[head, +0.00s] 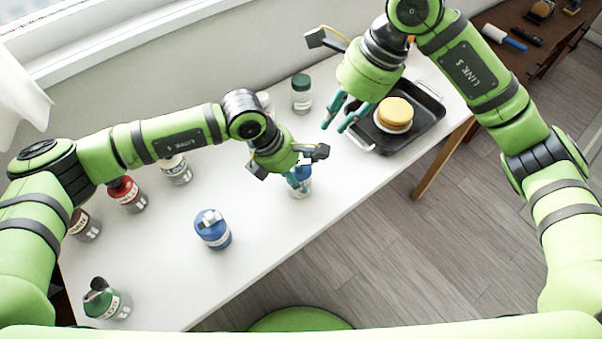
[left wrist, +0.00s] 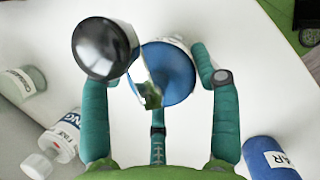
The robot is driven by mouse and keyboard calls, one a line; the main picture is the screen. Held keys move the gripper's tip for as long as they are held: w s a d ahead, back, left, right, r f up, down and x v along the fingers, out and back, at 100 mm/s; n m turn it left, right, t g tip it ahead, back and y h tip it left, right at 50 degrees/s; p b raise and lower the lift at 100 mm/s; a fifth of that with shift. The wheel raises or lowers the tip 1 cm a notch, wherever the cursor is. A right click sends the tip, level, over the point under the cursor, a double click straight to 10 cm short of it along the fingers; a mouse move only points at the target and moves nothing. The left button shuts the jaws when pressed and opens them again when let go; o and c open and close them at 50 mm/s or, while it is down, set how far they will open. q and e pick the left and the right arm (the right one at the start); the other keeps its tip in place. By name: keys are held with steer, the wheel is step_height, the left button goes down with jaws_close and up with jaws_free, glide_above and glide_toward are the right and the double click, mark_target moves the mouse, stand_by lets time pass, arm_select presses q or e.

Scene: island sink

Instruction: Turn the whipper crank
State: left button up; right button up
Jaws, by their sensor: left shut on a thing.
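The whipper (head: 301,188) is a small jar with a blue top and a pale label, standing on the white table near its front edge. In the left wrist view its blue top (left wrist: 170,75) shows close up, with a round dark shiny crank knob (left wrist: 105,48) on the left. My left gripper (head: 298,182) reaches down onto it from above. In the left wrist view the teal fingers stand on both sides of the knob and the blue top and are shut on the crank. The fingers partly hide the jar in the head view. My right gripper (head: 335,127) is open and empty above the table.
A dark tray (head: 432,104) with a round yellow-topped item (head: 394,114) is at the right. A blue jar (head: 212,230), a green-topped jar (head: 106,302), a red jar (head: 126,194), a white jar (head: 177,170) and a green-lidded bottle (head: 301,94) stand around. The front middle is clear.

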mark_target(308, 161)
steer(key=w+f+t+y, duration=0.1)
steer(key=f, duration=0.1)
steer(key=w+f+t, duration=0.1)
steer(key=w+f, duration=0.1)
steer(key=w+f+t+y, duration=0.1)
steer(key=f, duration=0.1)
steer(key=shift+w+a+n+y, duration=0.25)
steer(key=shift+w+n+y, duration=0.05)
steer(key=shift+w+n, duration=0.1)
jaws_close()
step_height(308, 161, down, 5)
steer(key=w+d+n+t+y, duration=0.2)
steer(key=w+d+t, duration=0.1)
steer(key=t, duration=0.1)
steer(key=s+d+n+t+y, duration=0.45)
steer(key=s+d+n, duration=0.2)
steer(key=s, duration=0.25)
steer(key=w+a+n, duration=0.1)
steer(key=w+a, duration=0.1)
steer(key=a, duration=0.7)
steer(key=shift+w+a+r+y, duration=0.15)
steer(key=shift+w+r+y, duration=0.1)
steer(key=shift+y, duration=0.1)
steer(key=shift+s+f, duration=0.1)
steer(key=shift+s, duration=0.45)
